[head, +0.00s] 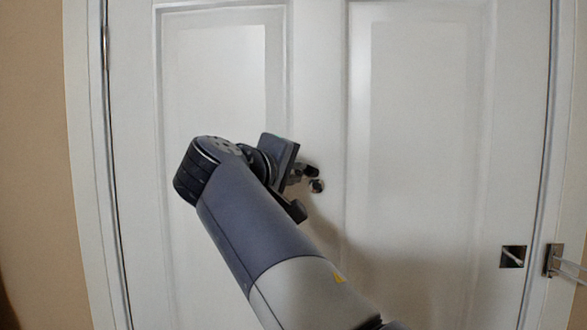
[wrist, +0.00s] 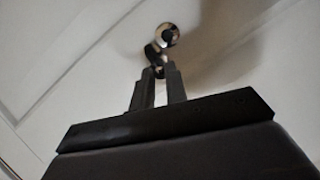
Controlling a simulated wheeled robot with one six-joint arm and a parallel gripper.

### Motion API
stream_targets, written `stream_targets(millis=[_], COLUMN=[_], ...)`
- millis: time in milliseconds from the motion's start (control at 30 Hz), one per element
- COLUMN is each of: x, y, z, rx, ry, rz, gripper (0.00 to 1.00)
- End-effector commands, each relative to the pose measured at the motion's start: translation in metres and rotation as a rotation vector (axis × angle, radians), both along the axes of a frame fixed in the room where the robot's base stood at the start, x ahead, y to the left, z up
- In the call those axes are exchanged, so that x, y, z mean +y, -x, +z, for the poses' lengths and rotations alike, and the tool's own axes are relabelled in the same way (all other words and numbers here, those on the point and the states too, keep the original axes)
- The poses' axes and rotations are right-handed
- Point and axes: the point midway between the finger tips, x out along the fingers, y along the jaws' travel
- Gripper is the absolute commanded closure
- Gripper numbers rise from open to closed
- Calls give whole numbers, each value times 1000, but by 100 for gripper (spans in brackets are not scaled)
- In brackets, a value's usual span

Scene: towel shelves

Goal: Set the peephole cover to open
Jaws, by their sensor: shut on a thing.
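The peephole (head: 317,186) is a small round metal fitting on the middle stile of a white panelled door (head: 415,120). In the wrist view the peephole (wrist: 167,35) shows as a ring with a dark centre. Its cover (wrist: 152,52) appears as a small dark and brassy piece hanging at the lower left of the ring, beside it rather than over it. My gripper (head: 308,171) reaches the door from the left. In the wrist view my gripper (wrist: 159,72) has its fingertips close together at the cover, shut on it. The fingertips hide part of the cover.
A dark square latch plate (head: 513,257) sits at the door's lower right, with a metal fitting (head: 555,260) on the frame beside it. Hinges (head: 105,45) run along the left edge. The door face around the peephole is otherwise clear.

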Motion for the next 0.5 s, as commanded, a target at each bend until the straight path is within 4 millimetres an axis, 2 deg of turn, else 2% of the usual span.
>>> stream_targets(millis=[33, 300, 500], x=[1, 1, 0], y=[0, 0, 0], z=[1, 1, 0], rx=[-3, -1, -1], ry=[1, 1, 1], rz=[4, 3, 2], gripper=[85, 64, 64])
